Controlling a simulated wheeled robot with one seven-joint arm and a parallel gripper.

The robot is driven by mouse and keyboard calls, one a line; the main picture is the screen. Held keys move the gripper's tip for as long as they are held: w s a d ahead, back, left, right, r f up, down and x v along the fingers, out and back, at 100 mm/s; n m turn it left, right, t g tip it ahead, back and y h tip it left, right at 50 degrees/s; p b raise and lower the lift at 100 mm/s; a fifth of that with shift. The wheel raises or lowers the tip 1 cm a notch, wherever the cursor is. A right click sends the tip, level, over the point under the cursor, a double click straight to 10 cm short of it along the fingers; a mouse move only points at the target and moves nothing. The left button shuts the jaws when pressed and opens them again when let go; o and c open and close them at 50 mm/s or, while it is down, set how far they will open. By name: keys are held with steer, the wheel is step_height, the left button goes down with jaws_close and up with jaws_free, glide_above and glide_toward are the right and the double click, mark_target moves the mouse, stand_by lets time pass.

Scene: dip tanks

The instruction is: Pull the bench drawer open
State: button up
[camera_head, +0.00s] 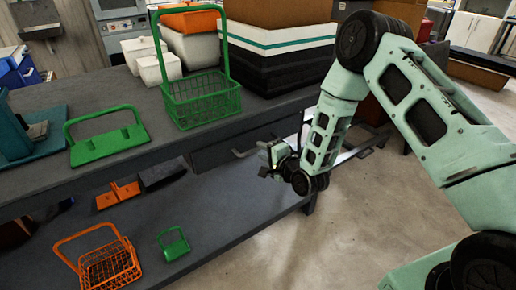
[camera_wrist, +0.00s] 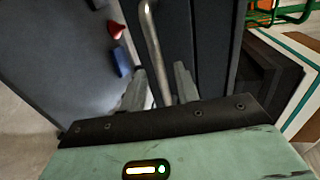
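The bench drawer (camera_head: 212,157) is a dark grey front under the bench top; it looks about flush with the bench. Its metal bar handle (camera_wrist: 152,38) runs down between my fingers in the wrist view, and part of the handle (camera_head: 240,153) shows in the head view. My gripper (camera_wrist: 160,70) is open, with one finger on each side of the handle. Gaps show between the bar and both fingers. In the head view my gripper (camera_head: 266,160) is in front of the drawer's right part, which my arm partly hides.
The bench top (camera_head: 120,93) holds a green wire basket (camera_head: 203,100), a green carrier (camera_head: 107,143) and white tubs (camera_head: 155,70). Floor (camera_head: 345,225) in front is clear.

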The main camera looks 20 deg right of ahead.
mark_target(258, 149)
steer(key=shift+x, duration=1.7)
jaws_close()
